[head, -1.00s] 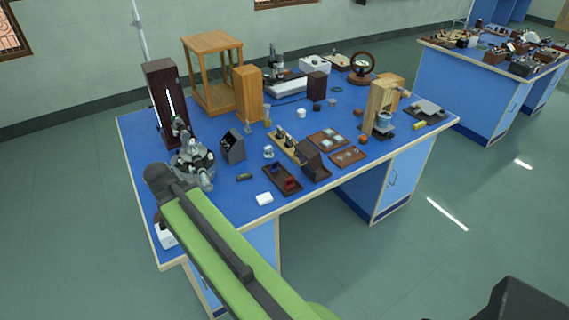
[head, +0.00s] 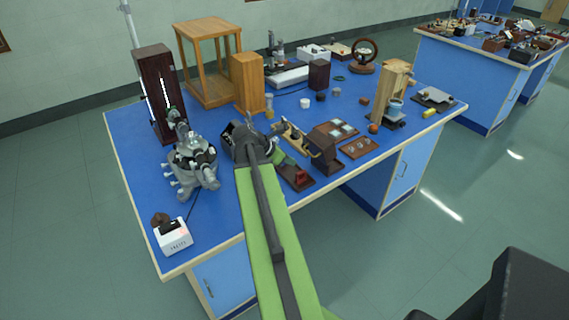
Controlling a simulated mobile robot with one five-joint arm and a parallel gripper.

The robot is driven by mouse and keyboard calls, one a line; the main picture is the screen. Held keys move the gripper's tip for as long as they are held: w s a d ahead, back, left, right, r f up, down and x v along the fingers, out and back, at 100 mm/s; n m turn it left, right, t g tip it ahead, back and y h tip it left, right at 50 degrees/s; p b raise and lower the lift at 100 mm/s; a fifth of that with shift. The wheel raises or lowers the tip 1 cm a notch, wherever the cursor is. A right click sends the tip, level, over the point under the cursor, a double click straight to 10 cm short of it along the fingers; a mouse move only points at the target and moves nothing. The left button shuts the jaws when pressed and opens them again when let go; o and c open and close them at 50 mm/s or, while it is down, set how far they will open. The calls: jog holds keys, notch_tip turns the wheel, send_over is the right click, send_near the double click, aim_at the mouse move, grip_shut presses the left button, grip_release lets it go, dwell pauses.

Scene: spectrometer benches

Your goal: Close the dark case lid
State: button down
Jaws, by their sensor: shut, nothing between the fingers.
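The dark brown case (head: 297,182) lies open near the front edge of the blue bench, with a red piece inside. A dark brown slanted panel (head: 326,160), which looks like its raised lid, stands along its right side. My green arm reaches over the bench from the front.
A brass-and-black instrument (head: 293,136) stands just behind the case. Flat brown trays (head: 358,148) lie right of the lid. A grey spectrometer (head: 194,165) and a white box (head: 173,236) stand at left. The bench's front left is mostly clear.

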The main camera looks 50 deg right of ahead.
aim_at(318, 150)
jog(key=b+x, duration=0.2)
jog(key=x, duration=0.2)
jog(key=shift+f, duration=0.4)
jog(key=shift+s+d+r+p, duration=0.2)
jog(key=shift+d+r+p, duration=0.25)
jog(key=shift+d+r, duration=0.1)
jog(key=shift+s+d+r+p, duration=0.15)
jog(key=shift+d+r+p, duration=0.25)
jog(key=shift+d+r, duration=0.15)
jog(key=shift+s+d+r, duration=0.2)
jog(key=shift+s+d, duration=0.1)
jog(key=shift+d, duration=0.25)
